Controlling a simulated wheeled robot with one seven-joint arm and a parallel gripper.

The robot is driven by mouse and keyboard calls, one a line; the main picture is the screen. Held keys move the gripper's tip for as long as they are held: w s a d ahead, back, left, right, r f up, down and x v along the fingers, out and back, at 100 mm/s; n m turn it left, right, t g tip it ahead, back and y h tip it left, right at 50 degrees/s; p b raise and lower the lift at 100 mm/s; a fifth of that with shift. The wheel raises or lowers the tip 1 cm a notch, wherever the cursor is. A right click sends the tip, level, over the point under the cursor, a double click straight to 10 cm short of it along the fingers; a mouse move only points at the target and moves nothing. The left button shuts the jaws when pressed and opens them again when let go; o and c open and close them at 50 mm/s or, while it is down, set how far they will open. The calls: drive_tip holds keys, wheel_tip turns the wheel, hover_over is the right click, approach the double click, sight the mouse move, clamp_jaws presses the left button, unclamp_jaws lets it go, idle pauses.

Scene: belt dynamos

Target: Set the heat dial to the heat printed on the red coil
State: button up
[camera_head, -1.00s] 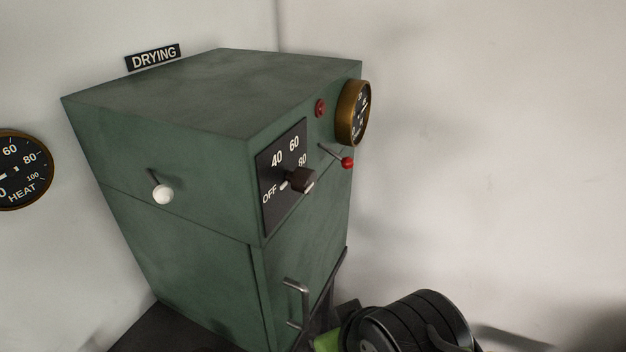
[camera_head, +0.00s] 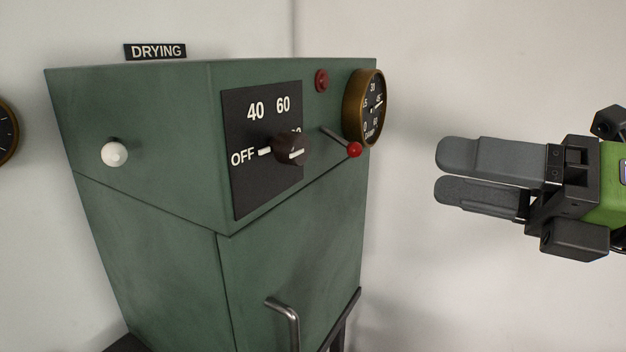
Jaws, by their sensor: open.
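The heat dial is a dark knob (camera_head: 290,148) on a black plate (camera_head: 255,190) on the front of the green drying cabinet (camera_head: 150,230). The plate reads OFF, 40 and 60, with a further number mostly hidden behind the knob. A white line on the knob and a white mark on the plate lie towards OFF. My gripper (camera_head: 438,172) is at the right, to the right of the cabinet and apart from it, fingers pointing left. The red coil is not in view.
A red-tipped lever (camera_head: 354,150) sticks out close right of the knob, below a brass gauge (camera_head: 365,107) and a red button (camera_head: 321,80). A white ball knob (camera_head: 114,154) is on the left side. A metal handle (camera_head: 287,318) juts out below. Free air lies between cabinet and gripper.

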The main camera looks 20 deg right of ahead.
sight(303, 150)
drive_tip(key=b+x, duration=0.1)
drive_tip(key=x, duration=1.5)
drive_tip(key=shift+s+a+r, duration=0.15)
drive_tip(key=shift+r, duration=0.05)
drive_tip(key=c, duration=1)
